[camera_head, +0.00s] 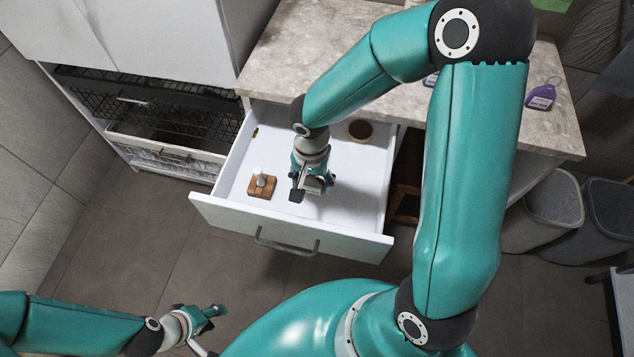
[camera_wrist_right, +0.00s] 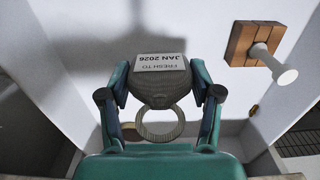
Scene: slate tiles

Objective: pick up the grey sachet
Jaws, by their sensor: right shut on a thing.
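The grey sachet (camera_wrist_right: 160,96) is a dark grey, rounded body in the right wrist view, with a white label reading "FRESH TO JAN 2026". A ribbed grey ring (camera_wrist_right: 160,134) shows just below it; I cannot tell whether they are joined. My right gripper (camera_wrist_right: 160,88) is shut on the sachet, with one finger at each side. In the head view the right gripper (camera_head: 312,188) points down over the open white drawer (camera_head: 345,190). The sachet's height above the drawer floor is unclear. My left gripper (camera_head: 212,318) is at the lower left, away from the drawer; its opening is unclear.
A wooden block with a pale peg (camera_head: 262,187) is in the drawer, left of the right gripper. A brown-topped round thing (camera_head: 360,131) is near its back. The counter (camera_head: 285,65) overhangs behind, with a purple tag (camera_head: 541,97) on it. Bins (camera_head: 553,205) stand right.

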